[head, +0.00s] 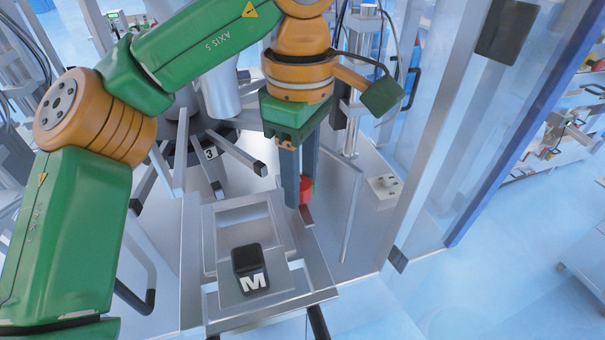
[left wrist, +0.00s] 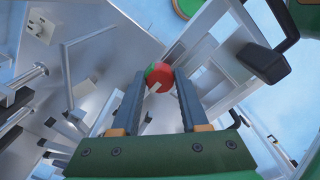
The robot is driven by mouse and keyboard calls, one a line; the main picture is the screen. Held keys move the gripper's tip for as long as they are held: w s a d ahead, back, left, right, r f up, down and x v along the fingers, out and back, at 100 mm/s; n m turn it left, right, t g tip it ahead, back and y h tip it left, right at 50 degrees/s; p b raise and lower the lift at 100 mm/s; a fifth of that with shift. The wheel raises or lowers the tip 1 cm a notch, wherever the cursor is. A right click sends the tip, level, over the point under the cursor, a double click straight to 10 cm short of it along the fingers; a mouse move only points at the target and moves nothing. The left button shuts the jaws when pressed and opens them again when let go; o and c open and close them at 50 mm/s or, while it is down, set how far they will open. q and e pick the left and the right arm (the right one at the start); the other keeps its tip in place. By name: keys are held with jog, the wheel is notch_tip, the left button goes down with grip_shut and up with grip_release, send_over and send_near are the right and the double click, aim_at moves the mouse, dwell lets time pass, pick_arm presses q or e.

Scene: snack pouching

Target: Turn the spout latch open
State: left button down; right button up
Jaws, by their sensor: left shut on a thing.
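The spout latch shows as a small red piece (head: 306,187) at the right rear of the metal frame. In the left wrist view it is a round red knob (left wrist: 161,80) with a green part on its left side and a small pale tab below. My left gripper (head: 299,200) comes down on it from above, with its grey fingers shut on it. In the left wrist view the fingertips (left wrist: 160,84) lie on either side of the knob. The fingers hide part of the latch in the head view. My right gripper is in neither view.
A black block marked M (head: 248,268) stands on the metal frame (head: 217,313) in front of the latch. A vertical metal post and a clear panel (head: 460,130) rise to the right. Metal bars and a plate marked 3 (head: 210,153) lie to the left.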

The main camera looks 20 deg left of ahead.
pick_arm(q)
jog(key=shift+f, duration=0.15)
dwell(0.3)
jog(key=shift+c, duration=2.1)
grip_release()
jog(key=shift+a, duration=0.2)
notch_tip(320, 180, up, 5)
jog(key=shift+w+r, duration=0.1)
jog(key=shift+r, duration=1)
